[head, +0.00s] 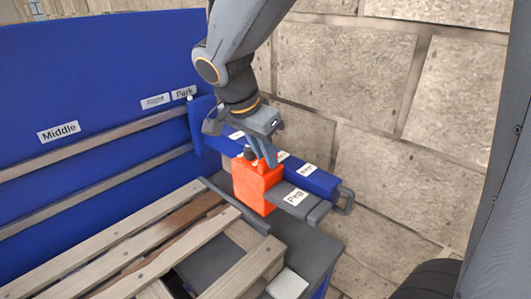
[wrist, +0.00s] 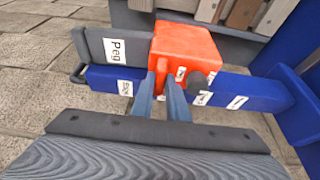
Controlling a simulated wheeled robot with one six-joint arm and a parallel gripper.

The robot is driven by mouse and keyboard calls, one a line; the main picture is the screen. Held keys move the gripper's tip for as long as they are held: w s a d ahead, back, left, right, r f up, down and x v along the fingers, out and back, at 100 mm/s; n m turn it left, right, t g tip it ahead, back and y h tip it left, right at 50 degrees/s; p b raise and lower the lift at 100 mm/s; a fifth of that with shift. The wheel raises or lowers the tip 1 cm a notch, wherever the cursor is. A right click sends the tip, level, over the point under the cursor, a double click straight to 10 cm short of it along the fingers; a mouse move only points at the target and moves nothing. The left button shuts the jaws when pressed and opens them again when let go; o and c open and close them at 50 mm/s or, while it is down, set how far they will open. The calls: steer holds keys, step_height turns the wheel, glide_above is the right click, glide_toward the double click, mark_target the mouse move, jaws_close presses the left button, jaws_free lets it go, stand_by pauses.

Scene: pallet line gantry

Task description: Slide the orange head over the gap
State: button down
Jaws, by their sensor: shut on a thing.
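The orange head (head: 254,190) is a block on the blue beam (head: 318,182), at the beam's right part near the stone wall. My gripper (head: 262,160) comes down from above with its fingers closed at the head's upper part. In the wrist view, the two fingers (wrist: 163,98) reach the near side of the orange head (wrist: 186,45), beside a dark round knob (wrist: 197,80). The exact hold is partly hidden by the fingers. The slatted pallet (head: 165,255) lies front left of the head, with dark openings between boards; I cannot tell which opening is the gap.
A grey bar labelled "Peg" (head: 287,196) lies beside the head. A tall blue panel (head: 100,85) with "Middle" (head: 58,132) and "Park" (head: 184,93) labels stands behind the pallet. A light block (head: 287,284) sits at the front. The stone wall (head: 345,75) is close behind the beam.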

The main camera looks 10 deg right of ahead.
steer(key=shift+w+r, duration=0.1)
steer(key=c, duration=1.7)
jaws_free()
steer(key=b+v, duration=0.1)
steer(key=v, duration=0.6)
steer(key=shift+a+r+b, duration=0.2)
steer(key=shift+r+b, duration=0.15)
steer(key=shift+b, duration=0.05)
